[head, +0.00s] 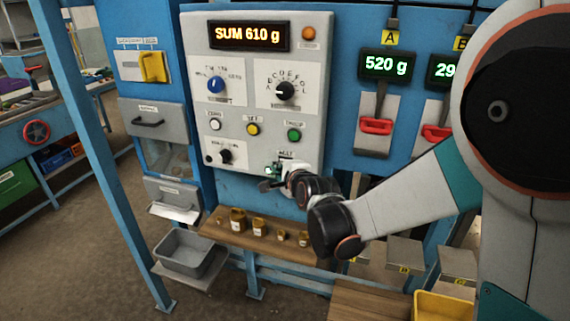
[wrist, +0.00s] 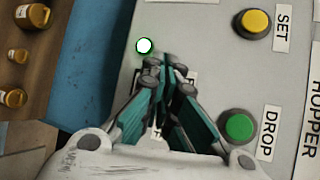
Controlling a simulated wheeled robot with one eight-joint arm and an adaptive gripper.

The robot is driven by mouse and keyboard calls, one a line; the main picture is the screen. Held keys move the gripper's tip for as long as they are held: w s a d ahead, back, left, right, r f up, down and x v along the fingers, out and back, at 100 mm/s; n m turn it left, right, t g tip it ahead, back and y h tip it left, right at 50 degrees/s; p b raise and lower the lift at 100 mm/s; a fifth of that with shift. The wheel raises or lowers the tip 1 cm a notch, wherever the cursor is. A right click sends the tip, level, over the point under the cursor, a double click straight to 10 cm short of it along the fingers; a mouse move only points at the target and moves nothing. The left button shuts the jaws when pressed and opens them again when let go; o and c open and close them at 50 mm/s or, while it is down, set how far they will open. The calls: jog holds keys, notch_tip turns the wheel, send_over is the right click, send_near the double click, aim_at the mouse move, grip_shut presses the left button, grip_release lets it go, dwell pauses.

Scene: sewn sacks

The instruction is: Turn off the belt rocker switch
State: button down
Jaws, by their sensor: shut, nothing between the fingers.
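The grey control panel (head: 240,135) carries a BELT label (head: 286,153) near its lower right corner. My gripper (head: 272,181) is at that corner, just below the label. In the wrist view my gripper (wrist: 172,72) has its teal fingers together, with nothing between them, in front of the panel. The belt rocker switch is not clearly visible; the fingers cover the area around its label. A small round lamp (wrist: 145,46), white with a green rim, glows beside the fingertips. I cannot tell whether the fingers touch the panel.
A green DROP button (wrist: 239,127) and a yellow SET button (wrist: 256,24) sit close to the fingers. Knobs, including a blue one (head: 216,85), are higher on the panel. Brown jars (head: 238,220) stand on a wooden shelf (head: 215,231) below.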

jog(key=shift+w, duration=0.15)
dwell(0.5)
jog(key=shift+s+a+f, duration=0.1)
jog(key=shift+s+a, duration=0.1)
jog(key=shift+s, duration=0.5)
jog(key=shift+s, duration=0.1)
jog(key=s, duration=0.1)
jog(key=s+a, duration=0.1)
jog(key=s, duration=0.1)
jog(key=s+b, duration=0.1)
jog(key=shift+s+a+f, duration=0.25)
jog(key=shift+a+f, duration=0.05)
jog(key=shift+a, duration=0.05)
